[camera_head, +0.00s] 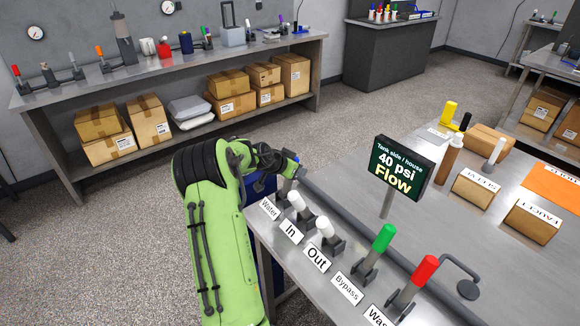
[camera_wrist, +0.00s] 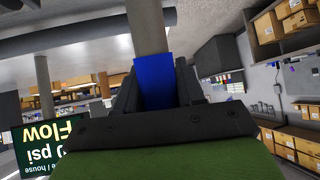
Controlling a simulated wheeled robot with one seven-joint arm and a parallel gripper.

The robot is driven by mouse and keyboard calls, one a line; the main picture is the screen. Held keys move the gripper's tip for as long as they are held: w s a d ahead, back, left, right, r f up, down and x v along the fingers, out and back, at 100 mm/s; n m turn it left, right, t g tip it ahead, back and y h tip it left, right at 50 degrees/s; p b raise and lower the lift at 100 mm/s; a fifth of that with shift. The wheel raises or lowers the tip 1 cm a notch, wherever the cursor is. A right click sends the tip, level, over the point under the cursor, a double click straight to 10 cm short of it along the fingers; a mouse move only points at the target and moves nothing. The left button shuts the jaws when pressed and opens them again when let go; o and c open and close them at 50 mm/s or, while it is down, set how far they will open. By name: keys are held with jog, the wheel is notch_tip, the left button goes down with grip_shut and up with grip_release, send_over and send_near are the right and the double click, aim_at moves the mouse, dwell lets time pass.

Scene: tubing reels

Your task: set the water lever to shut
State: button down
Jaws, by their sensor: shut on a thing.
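In the wrist view my gripper (camera_wrist: 152,88) has its two dark fingers closed on the blue handle of the water lever (camera_wrist: 153,70), whose grey shaft runs up out of the picture. In the head view my gripper (camera_head: 291,168) is at the far left end of the lever row, just beyond the "Water" label (camera_head: 269,209). My arm and gripper hide most of the water lever there, so its exact angle cannot be told. The sign (camera_head: 403,172) reads "Tank side / house 40 psi Flow"; it also shows upside down in the wrist view (camera_wrist: 45,145).
Close by stand the white "In" lever (camera_head: 296,202), the white "Out" lever (camera_head: 325,229), the green "Bypass" lever (camera_head: 384,238) and the red lever (camera_head: 425,270). A grey pipe (camera_head: 345,212) runs behind them. Cartons (camera_head: 532,221) lie farther right on the table.

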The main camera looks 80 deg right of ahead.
jog(key=shift+s+d+f+t+y+p, duration=0.4)
jog(key=shift+s+d+t+y, duration=0.1)
jog(key=shift+t+y, duration=0.15)
jog(key=c, duration=0.8)
grip_release()
jog(key=shift+f, duration=0.1)
jog(key=v, duration=1.5)
jog(key=shift+w+r, duration=0.15)
jog(key=shift+r, duration=0.25)
